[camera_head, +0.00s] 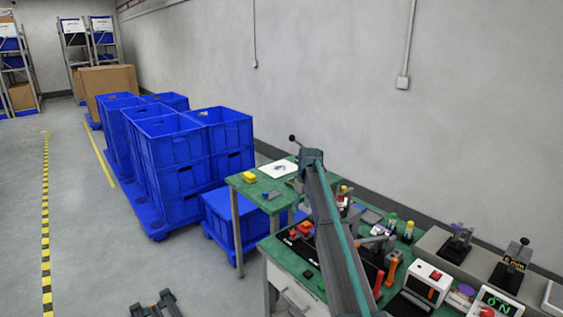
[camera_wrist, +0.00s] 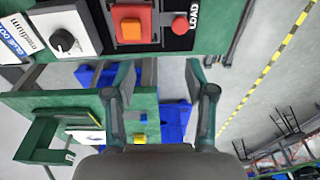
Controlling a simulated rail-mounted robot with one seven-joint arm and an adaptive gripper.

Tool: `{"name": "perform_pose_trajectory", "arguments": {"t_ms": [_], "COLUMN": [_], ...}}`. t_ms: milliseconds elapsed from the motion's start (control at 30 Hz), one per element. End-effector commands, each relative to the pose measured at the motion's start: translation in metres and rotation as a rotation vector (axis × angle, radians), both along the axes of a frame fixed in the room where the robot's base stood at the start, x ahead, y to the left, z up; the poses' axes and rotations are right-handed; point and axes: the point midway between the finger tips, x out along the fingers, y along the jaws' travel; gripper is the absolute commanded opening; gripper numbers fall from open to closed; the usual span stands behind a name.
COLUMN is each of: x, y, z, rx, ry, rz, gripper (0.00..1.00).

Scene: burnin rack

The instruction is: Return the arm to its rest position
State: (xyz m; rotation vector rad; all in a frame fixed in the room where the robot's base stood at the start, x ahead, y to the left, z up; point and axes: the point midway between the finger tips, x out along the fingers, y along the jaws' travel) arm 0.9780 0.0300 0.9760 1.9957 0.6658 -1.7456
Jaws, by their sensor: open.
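My gripper (camera_wrist: 160,78) shows in the wrist view with its two fingers spread wide and nothing between them. My arm (camera_head: 335,235) crosses the right half of the head view, from its raised joint above the green bench (camera_head: 291,263) down to the bottom edge. Two dark prongs at the bottom edge of the head view look like the gripper's fingers, out over the floor left of the bench; the rest of it is cut off. The task names no other object.
Floor at left is clear.

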Motion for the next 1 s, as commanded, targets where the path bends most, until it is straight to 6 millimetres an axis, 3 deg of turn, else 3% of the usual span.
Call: {"name": "perform_pose_trajectory", "arguments": {"t_ms": [33, 200, 300, 400, 533, 700, 867, 1000], "x": [-0.013, -0.054, -0.082, -0.116, -0.166, -0.229, -0.287, -0.346], "y": [0.023, 0.101, 0.144, 0.173, 0.168, 0.129, 0.098, 0.072], "z": [-0.023, -0.087, -0.123, -0.163, -0.227, -0.299, -0.352, -0.392], "rx": [0.001, 0.002, 0.003, 0.002, -0.005, -0.022, -0.039, -0.058], "ry": [0.012, 0.049, 0.071, 0.099, 0.159, 0.236, 0.3, 0.357], "rz": [0.039, 0.195, 0.287, 0.354, 0.328, 0.202, 0.092, -0.006], "gripper": [0.55, 0.55, 0.55, 0.55, 0.55, 0.55, 0.55, 0.55]}}
